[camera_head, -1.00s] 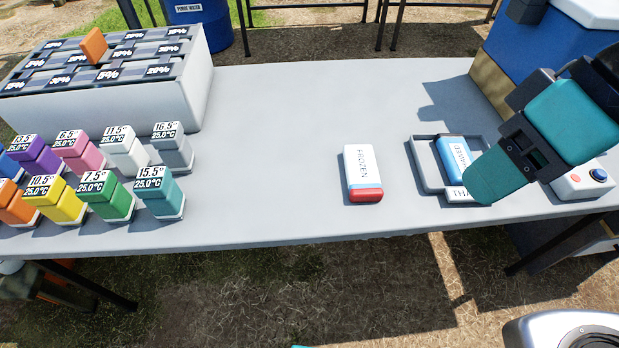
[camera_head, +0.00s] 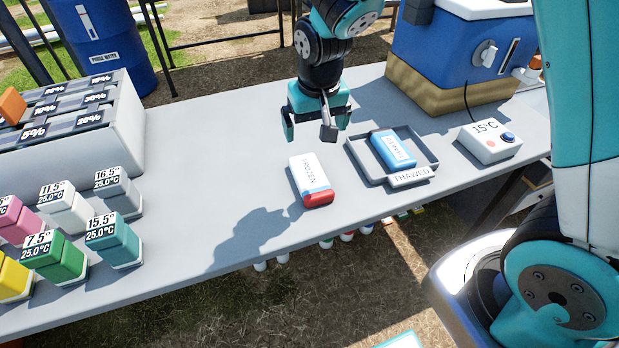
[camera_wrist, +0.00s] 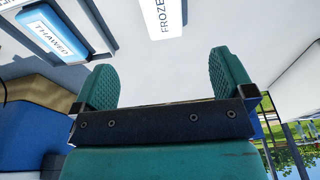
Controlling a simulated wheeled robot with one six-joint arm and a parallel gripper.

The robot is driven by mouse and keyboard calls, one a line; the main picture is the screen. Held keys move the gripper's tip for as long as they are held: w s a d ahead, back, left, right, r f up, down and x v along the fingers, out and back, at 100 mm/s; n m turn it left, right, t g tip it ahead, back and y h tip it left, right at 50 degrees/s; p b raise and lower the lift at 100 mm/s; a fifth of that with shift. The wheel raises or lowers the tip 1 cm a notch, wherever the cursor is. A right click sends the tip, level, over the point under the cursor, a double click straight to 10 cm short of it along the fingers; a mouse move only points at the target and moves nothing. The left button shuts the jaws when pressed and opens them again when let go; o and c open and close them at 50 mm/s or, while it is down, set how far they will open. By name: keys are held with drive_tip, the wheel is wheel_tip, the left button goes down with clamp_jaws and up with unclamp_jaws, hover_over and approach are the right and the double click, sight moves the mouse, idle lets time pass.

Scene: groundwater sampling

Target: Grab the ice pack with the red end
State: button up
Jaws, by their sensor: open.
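The ice pack with the red end (camera_head: 311,181) lies flat on the grey table. It is white, marked FROZEN, with a thin blue band and its red end toward the table's front edge. In the wrist view, part of this pack (camera_wrist: 161,18) shows at the top, its red end out of frame. My gripper (camera_head: 309,131) is open and empty, pointing down above the table, just behind the pack and apart from it. A blue and white pack (camera_head: 393,149) lies in the tray to the right; its THAWED label shows in the wrist view (camera_wrist: 52,38).
The tray (camera_head: 358,160) carries a THAWED tag. A 15°C box (camera_head: 489,143) and a blue cooler (camera_head: 455,62) stand at the right. Several coloured sample blocks (camera_head: 113,240) and a percent-labelled rack (camera_head: 125,122) are at the left. The table between is clear.

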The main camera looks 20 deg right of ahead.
sight(310, 174)
drive_tip(key=f, duration=0.5)
drive_tip(key=w+f, duration=0.1)
drive_tip(key=f, duration=0.5)
drive_tip(key=w+f, duration=0.1)
drive_tip(key=f, duration=0.4)
drive_tip(key=shift+w+f, duration=0.25)
drive_tip(key=shift+f, duration=0.05)
drive_tip(key=shift+c, duration=0.2)
drive_tip(key=c, duration=1.1)
